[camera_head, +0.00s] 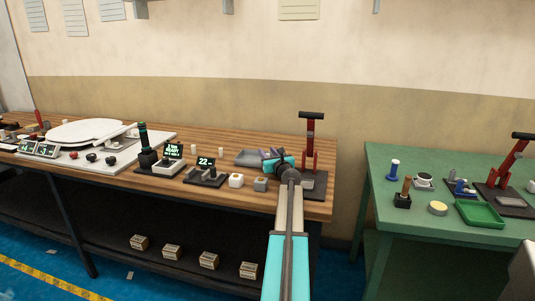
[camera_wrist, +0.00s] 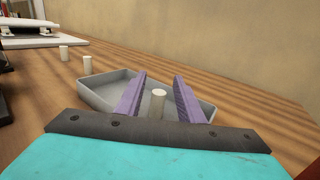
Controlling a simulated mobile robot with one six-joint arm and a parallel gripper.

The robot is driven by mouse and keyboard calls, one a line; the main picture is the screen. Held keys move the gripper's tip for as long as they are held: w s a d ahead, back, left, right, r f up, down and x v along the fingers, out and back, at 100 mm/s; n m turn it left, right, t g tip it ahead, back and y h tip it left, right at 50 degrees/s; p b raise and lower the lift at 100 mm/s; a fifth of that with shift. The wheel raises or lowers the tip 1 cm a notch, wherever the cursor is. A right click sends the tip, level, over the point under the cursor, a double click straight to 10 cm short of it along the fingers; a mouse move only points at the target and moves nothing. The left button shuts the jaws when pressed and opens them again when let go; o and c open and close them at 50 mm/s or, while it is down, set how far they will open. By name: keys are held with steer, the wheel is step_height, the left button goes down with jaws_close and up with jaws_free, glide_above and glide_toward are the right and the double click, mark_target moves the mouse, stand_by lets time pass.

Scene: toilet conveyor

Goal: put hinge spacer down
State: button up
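My gripper (camera_head: 268,153) is at the grey tray (camera_head: 246,158) near the right end of the wooden bench. In the wrist view its two purple fingers (camera_wrist: 159,76) are apart and reach over the tray (camera_wrist: 95,93). A small off-white cylinder, seemingly a hinge spacer (camera_wrist: 157,103), stands upright between the fingers, with a gap visible on both sides. Its lower end is close to the dark gripper plate, so its contact with the tray floor is not clear. Two similar cylinders (camera_wrist: 63,52) (camera_wrist: 87,65) stand upright on the wood left of the tray.
A red lever press (camera_head: 309,150) stands right of my gripper. Left of it are a small display stand (camera_head: 206,165), a white block (camera_head: 236,180) and a grey block (camera_head: 260,184). A toilet seat (camera_head: 85,131) lies farther left. A green table (camera_head: 400,220) stands right across a gap.

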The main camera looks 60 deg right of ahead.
steer(key=shift+f, duration=0.2)
steer(key=shift+d+r+p, duration=0.1)
steer(key=shift+r+p, duration=0.45)
steer(key=shift+p, duration=0.1)
steer(key=shift+b+v, duration=0.3)
steer(key=shift+v, duration=3.5)
steer(key=shift+w+r, duration=0.1)
